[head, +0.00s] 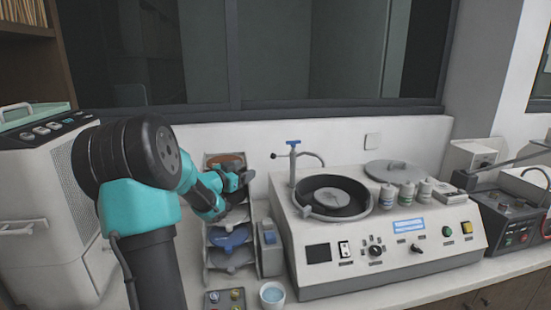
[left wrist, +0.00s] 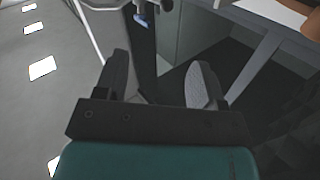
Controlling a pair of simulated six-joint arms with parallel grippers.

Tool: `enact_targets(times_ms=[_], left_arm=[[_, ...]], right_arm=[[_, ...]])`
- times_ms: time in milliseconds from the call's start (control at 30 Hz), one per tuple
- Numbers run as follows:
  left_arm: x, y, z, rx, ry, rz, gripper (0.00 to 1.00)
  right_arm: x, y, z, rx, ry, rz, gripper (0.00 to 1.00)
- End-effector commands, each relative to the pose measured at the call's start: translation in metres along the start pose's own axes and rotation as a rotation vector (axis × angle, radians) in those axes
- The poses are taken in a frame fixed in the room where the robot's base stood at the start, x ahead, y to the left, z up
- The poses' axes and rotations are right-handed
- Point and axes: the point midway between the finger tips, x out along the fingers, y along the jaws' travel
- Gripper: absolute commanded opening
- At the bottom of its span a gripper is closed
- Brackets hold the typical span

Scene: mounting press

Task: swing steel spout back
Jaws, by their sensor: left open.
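The steel spout (head: 312,156) is a thin curved tube in the head view. It comes off an upright post (head: 292,168) with a blue handle on top, at the back left of the grey machine (head: 400,262). It arcs right, with its end behind the back rim of the round dark bowl (head: 334,197). My left gripper (head: 244,178) is to the left of the post, apart from it, over the rack. In the left wrist view my left gripper (left wrist: 160,82) shows two spread fingers with nothing between them. My right gripper is not in view.
A rack of coloured discs (head: 228,258) stands left of the machine, under my left gripper. A lid (head: 385,172) and several small bottles (head: 406,193) sit on the machine's right. A small cup (head: 272,294) stands at the front. Another device (head: 510,225) is at the right.

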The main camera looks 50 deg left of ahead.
Motion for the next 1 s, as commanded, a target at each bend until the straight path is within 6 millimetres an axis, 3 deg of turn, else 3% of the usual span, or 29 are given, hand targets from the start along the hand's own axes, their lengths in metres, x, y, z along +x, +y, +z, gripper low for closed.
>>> enact_targets(times_ms=[367,567,1000], left_arm=[[-0.005,-0.004,0.002,-0.005,-0.006,-0.005,0.63],[0.003,-0.004,0.003,-0.005,-0.006,-0.004,0.63],[0.069,-0.004,0.003,-0.005,-0.005,-0.003,0.63]], right_arm=[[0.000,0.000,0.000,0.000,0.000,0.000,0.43],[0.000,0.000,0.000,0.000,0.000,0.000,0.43],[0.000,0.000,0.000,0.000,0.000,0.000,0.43]])
